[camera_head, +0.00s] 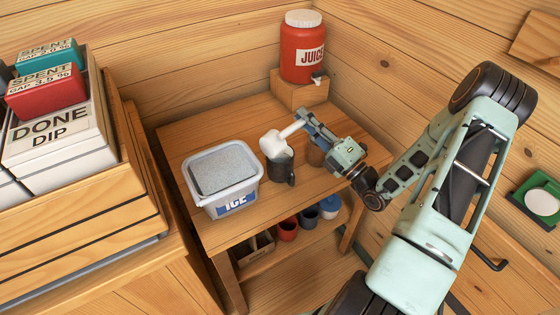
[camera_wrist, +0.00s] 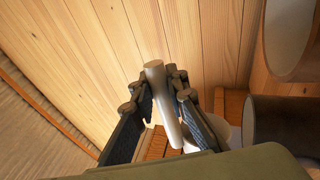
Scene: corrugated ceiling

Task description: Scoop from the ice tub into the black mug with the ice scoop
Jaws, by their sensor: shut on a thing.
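The ice tub (camera_head: 238,192) is a pale box labelled ICE, with a grey, level fill, on the small wooden table (camera_head: 250,228). The black mug (camera_head: 282,170) stands upright to its right. My gripper (camera_head: 304,121) is shut on the handle of the white ice scoop (camera_head: 276,144). The scoop's head is at the mug's mouth and hides part of it; I cannot tell whether they touch or what the scoop holds. In the wrist view, the fingers (camera_wrist: 157,84) close around the pale scoop handle (camera_wrist: 163,105).
A brown cup (camera_head: 315,154) stands right of the black mug, partly behind my gripper. A red juice dispenser (camera_head: 301,48) sits on a wooden block (camera_head: 298,92) at the back. A wooden crate (camera_head: 90,205) rises at left. Several cups sit on the lower shelf. The table's back left is clear.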

